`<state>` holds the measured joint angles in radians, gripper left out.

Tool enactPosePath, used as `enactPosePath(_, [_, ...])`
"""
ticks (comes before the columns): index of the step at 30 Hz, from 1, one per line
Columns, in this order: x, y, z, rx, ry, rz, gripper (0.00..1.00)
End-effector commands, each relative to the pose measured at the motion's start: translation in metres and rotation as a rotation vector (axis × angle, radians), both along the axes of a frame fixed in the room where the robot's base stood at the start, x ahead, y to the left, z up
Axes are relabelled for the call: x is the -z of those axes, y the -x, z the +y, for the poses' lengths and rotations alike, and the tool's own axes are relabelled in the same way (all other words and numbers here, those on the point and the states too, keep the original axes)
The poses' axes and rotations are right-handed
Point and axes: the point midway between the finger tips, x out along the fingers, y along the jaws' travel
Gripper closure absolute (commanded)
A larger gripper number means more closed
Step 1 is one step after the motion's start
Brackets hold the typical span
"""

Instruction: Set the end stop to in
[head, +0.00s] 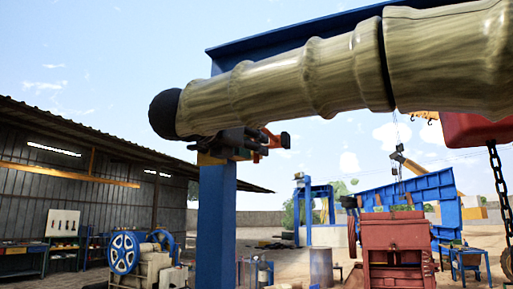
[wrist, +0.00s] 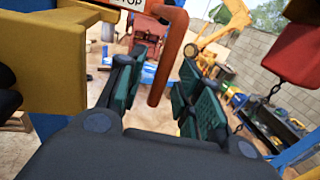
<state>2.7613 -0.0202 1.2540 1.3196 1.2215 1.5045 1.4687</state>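An orange-red bent lever (wrist: 168,58), which I take to be the end stop's handle, hangs between the fingers of my gripper (wrist: 156,70) in the wrist view. The dark green fingers stand apart, one on each side of it, with visible gaps. A pale label plate (wrist: 124,3) ending in "TOP" is cut off at the top edge. In the head view, my gripper (head: 246,142) is dark and small at the top of a blue post (head: 216,220), beside the orange part (head: 279,140). My arm hides much of this spot. The lever's in or out setting cannot be read.
A yellow block (wrist: 48,55) is close on the left in the wrist view. A blue beam (head: 285,42) runs overhead behind my arm. Red machinery (head: 395,245) stands farther back.

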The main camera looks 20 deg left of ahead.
Motion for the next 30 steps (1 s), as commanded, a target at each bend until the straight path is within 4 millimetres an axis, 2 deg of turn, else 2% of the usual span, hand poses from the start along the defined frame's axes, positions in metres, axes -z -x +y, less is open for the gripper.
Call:
enactPosePath(9, [0.000,0.056,0.019,0.000,0.002,-0.002,0.65])
enactPosePath(15, [0.000,0.082,0.027,0.000,0.001,-0.001,0.65])
enactPosePath(21, [0.000,0.093,0.031,0.002,0.001,0.000,0.65])
enactPosePath(30, [0.001,0.095,0.031,0.001,0.001,0.000,0.67])
